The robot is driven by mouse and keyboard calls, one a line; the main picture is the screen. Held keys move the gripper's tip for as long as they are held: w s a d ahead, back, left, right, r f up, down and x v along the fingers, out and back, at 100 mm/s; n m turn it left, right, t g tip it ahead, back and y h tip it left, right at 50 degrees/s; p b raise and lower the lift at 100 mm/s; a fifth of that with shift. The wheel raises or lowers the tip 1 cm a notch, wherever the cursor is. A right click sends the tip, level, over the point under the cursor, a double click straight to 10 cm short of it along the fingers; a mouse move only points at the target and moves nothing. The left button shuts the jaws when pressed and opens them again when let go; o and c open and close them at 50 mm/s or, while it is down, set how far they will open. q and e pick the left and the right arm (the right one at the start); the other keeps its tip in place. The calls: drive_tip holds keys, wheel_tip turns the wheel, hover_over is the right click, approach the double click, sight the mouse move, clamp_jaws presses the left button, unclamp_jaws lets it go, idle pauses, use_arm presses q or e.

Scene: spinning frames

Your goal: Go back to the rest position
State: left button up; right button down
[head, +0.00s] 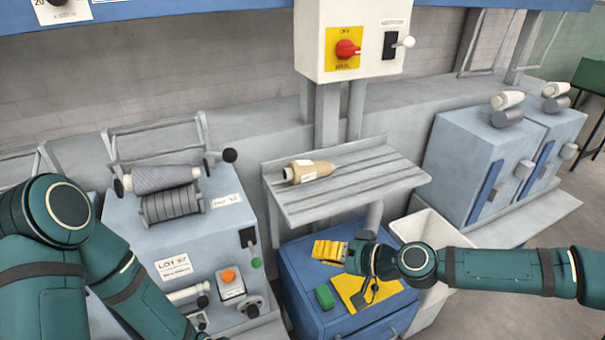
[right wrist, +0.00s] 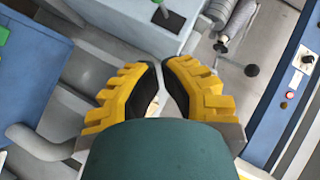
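My right gripper (head: 328,250) reaches in from the right in the head view, above the blue cabinet and in front of the slatted shelf. Its yellow fingers with black pads also show in the right wrist view (right wrist: 161,68). Their tips come together with only a thin gap, and nothing is held between them. My left arm (head: 65,215) fills the lower left of the head view, in front of the grey-blue spinning machine. Its gripper is outside the picture.
A tan bobbin (head: 309,172) lies on the slatted shelf (head: 365,190). The blue cabinet (head: 300,290) bears a green block (head: 325,297) and a yellow plate. A white bin (head: 430,225) stands beside it. The spinning machine (head: 145,240) stands left, and a switch box (head: 312,40) is above.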

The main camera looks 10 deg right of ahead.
drive_tip(key=s+a+f+g+h, duration=0.1)
drive_tip(key=s+a+f+g, duration=0.2)
drive_tip(key=f, duration=0.5)
drive_tip(key=s+a+f+g+h, duration=0.2)
drive_tip(key=s+a+f, duration=0.2)
drive_tip(key=s+f, duration=0.3)
drive_tip(key=s+d+f+m+g+h, duration=0.1)
drive_tip(key=s+d+f+h, duration=0.3)
drive_tip(key=d+f, duration=0.3)
drive_tip(key=shift+d+f+h, duration=0.25)
drive_tip(key=shift+f+h, duration=0.15)
drive_tip(key=shift+f, duration=0.5)
